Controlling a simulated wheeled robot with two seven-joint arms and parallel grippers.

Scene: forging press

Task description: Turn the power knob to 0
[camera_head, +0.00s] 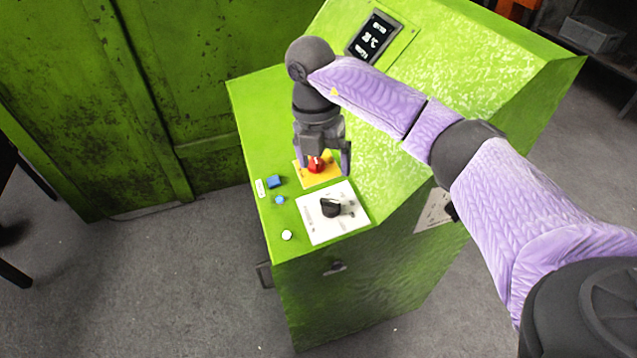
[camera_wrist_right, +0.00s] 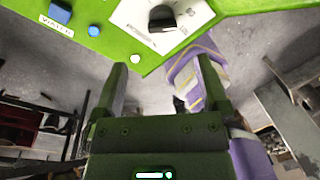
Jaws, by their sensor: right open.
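A black knob (camera_head: 330,207) sits on a white plate (camera_head: 352,224) on the green control cabinet. The knob (camera_wrist_right: 162,18) is at the top of the right wrist view, with small lettering beside it that is hard to read. I cannot tell its exact setting. My right gripper (camera_head: 324,172) points down with its fingers apart and empty. In the head view it appears over the red knob (camera_head: 316,164) on the yellow plate (camera_head: 323,177), just behind the black knob. In the right wrist view, the fingers (camera_wrist_right: 160,62) appear below the black knob, not around it. My left gripper is out of view.
Blue buttons (camera_head: 274,182) and a white button (camera_head: 287,235) are left of the plates. A display (camera_head: 374,37) is on the cabinet's sloped upper part. A tall green cabinet (camera_head: 110,90) stands at the left. Grey floor (camera_head: 150,290) is clear in front.

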